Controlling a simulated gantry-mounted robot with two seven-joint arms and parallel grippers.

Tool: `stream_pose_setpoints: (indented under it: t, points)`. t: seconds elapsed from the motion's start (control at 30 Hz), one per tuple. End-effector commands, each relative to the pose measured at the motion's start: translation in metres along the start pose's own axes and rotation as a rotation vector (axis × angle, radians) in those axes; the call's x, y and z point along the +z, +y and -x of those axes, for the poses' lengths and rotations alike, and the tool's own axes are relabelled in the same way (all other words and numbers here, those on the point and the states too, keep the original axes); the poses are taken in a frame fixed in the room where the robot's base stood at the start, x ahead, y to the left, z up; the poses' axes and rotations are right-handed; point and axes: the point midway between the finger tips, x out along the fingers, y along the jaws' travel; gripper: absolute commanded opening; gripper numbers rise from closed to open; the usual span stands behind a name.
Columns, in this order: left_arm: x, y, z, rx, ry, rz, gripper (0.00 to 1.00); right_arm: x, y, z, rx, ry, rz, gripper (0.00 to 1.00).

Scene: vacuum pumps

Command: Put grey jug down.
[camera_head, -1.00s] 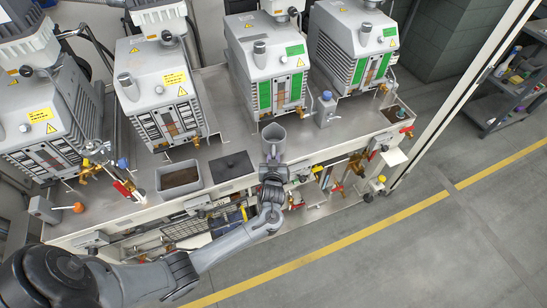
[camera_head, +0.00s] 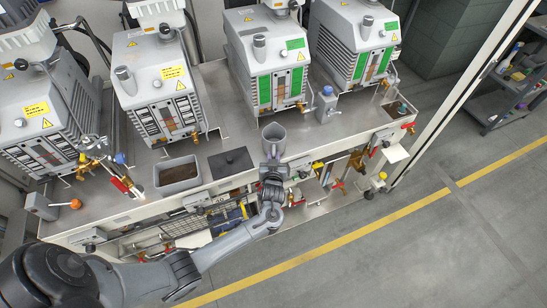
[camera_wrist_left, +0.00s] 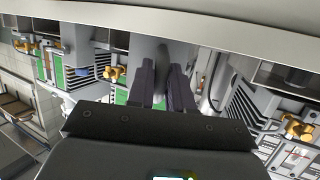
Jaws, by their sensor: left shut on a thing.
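The grey jug (camera_head: 273,134) stands upright at the front edge of the steel bench top (camera_head: 215,135), its open mouth facing up. My left gripper (camera_head: 273,160) is at the near side of the jug and is shut on it, with the arm coming in from the lower left. In the left wrist view the two dark fingers (camera_wrist_left: 163,85) point up at a grey surface that seems to be the jug (camera_wrist_left: 150,50). Whether the jug's base touches the bench is hidden. My right gripper is not in view.
Several grey vacuum pumps (camera_head: 268,65) stand along the back of the bench. A grey bin (camera_head: 178,170) and a dark flat plate (camera_head: 231,163) lie left of the jug. A small bottle-like fitting (camera_head: 327,105) stands to its right.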

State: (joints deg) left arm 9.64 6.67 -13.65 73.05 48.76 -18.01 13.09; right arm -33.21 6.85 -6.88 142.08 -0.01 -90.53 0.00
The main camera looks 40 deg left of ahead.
Motion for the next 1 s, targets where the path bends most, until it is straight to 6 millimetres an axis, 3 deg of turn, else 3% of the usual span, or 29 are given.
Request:
stream_pose_setpoints:
  t: [1.0]
  points:
    - [0.0100,-0.0003,-0.0036,-0.001,0.002,0.001,0.00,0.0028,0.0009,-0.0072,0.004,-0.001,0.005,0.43]
